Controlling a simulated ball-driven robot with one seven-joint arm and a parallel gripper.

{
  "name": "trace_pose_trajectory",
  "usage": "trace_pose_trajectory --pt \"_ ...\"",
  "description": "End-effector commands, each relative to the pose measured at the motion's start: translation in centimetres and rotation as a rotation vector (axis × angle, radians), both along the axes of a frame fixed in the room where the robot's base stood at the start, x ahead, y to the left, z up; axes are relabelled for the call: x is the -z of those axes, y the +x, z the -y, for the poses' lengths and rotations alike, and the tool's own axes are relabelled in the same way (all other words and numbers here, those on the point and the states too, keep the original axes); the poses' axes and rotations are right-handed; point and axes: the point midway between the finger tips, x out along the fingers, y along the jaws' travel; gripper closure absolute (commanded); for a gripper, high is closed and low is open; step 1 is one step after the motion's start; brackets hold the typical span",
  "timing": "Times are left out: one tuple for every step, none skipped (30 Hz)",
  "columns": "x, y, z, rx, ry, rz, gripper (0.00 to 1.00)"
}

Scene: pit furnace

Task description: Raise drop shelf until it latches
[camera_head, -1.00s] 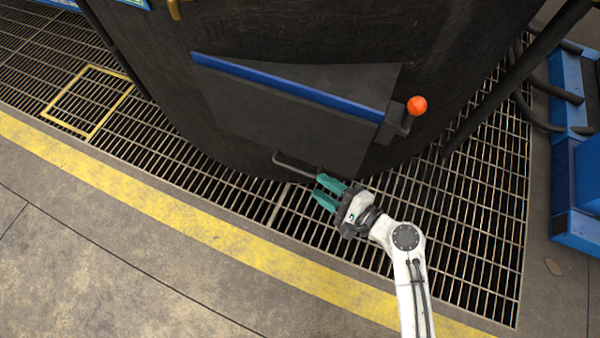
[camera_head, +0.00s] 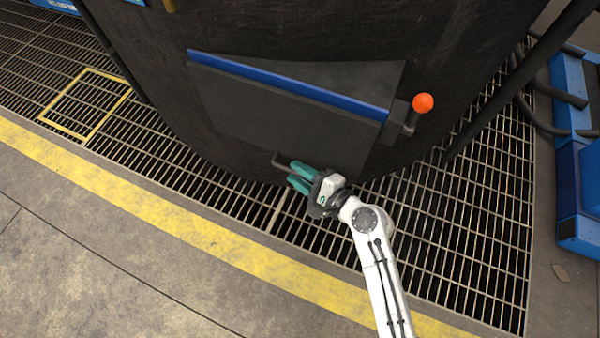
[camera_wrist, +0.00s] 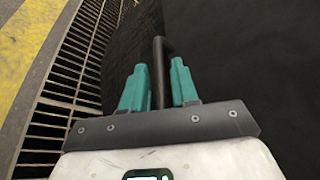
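The drop shelf (camera_head: 270,110) is a dark flat panel with a blue strip along its upper edge, hanging against the dark furnace wall. A thin bar handle (camera_head: 281,162) stands out from its lower edge. My gripper (camera_head: 293,174) has teal fingers and is at the handle, over its right part, which it hides in the head view. In the wrist view the handle bar (camera_wrist: 159,85) runs between my two fingers (camera_wrist: 160,75), which stand apart. Narrow gaps seem to show beside the bar; firm contact cannot be made out.
A lever with an orange ball knob (camera_head: 423,103) sits right of the panel. Floor grating (camera_head: 450,230) lies below, with a yellow line (camera_head: 200,232) in front. Blue equipment (camera_head: 580,180) stands at the right. The concrete floor at the lower left is clear.

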Motion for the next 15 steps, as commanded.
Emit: trace_pose_trajectory --pt "0.0 -0.01 0.02 0.0 0.0 0.0 0.76" --pt "0.01 -0.01 0.02 0.0 0.0 0.0 0.79" --pt "0.01 -0.01 0.02 0.0 0.0 0.0 0.83" --pt "0.01 -0.01 0.02 0.0 0.0 0.0 0.86" --pt "0.01 -0.01 0.02 0.0 0.0 0.0 0.89" --pt "0.01 -0.02 0.03 0.0 0.0 0.0 0.93" --pt "0.02 -0.02 0.03 0.0 0.0 0.0 0.95" --pt "0.02 -0.02 0.03 0.0 0.0 0.0 0.98" --pt "0.02 -0.02 0.03 0.0 0.0 0.0 1.0" --pt "0.02 -0.02 0.03 0.0 0.0 0.0 1.0" --pt "0.02 -0.02 0.03 0.0 0.0 0.0 1.0" --pt "0.02 -0.02 0.03 0.0 0.0 0.0 1.0" --pt "0.03 -0.02 0.03 0.0 0.0 0.0 1.0" --pt "0.03 -0.03 0.04 0.0 0.0 0.0 1.0" --pt "0.03 -0.02 0.04 0.0 0.0 0.0 1.0"
